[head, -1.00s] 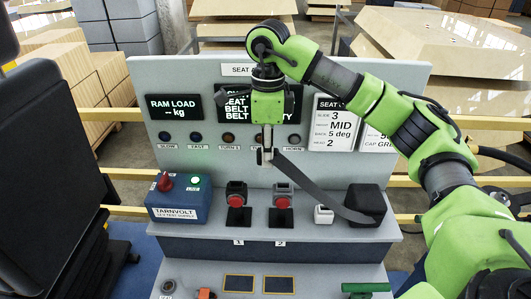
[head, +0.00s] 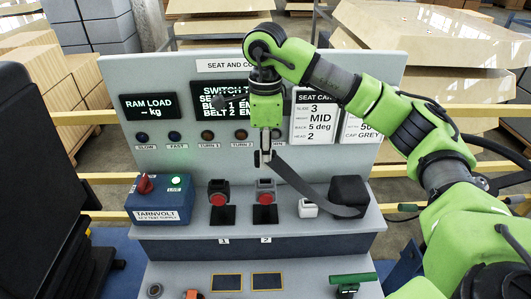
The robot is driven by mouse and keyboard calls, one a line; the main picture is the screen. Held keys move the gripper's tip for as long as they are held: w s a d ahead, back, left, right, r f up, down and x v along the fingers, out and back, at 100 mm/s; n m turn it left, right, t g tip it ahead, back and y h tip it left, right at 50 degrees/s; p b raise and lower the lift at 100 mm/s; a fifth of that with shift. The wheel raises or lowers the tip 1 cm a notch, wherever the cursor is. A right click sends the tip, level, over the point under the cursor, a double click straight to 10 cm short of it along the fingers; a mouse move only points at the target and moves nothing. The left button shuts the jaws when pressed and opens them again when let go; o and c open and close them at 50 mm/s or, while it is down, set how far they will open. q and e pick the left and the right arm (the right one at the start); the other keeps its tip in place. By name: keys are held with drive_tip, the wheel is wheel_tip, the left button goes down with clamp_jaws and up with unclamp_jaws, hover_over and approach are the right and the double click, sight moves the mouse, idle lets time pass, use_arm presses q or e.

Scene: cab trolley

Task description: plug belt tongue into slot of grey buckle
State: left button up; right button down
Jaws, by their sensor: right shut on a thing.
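My right gripper (head: 264,157) is shut on the belt tongue (head: 257,158), which is small and mostly hidden between the fingers. It hangs above buckle 2, apart from it. The dark belt strap (head: 312,189) runs from the tongue down to the black reel box (head: 349,193) at the right. The grey buckle (head: 265,186) with a red button stands over label 2. A darker buckle (head: 217,187), also with a red button, stands over label 1. The slots are too small to make out. My left gripper is not in view.
A blue TARNVOLT box (head: 160,200) with a red knob stands left of the buckles. A small white block (head: 308,208) sits between buckle 2 and the reel. The upright panel (head: 290,170) with signs and lamps stands close behind. A black seat (head: 40,170) fills the left.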

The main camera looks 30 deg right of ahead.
drive_tip(key=shift+f+b, duration=1)
drive_tip(key=shift+f, duration=0.95)
idle(0.7)
drive_tip(key=shift+f+b, duration=0.5)
drive_tip(key=shift+b, duration=0.15)
drive_tip(key=c, duration=1.9)
unclamp_jaws()
wheel_tip(320, 180, up, 12)
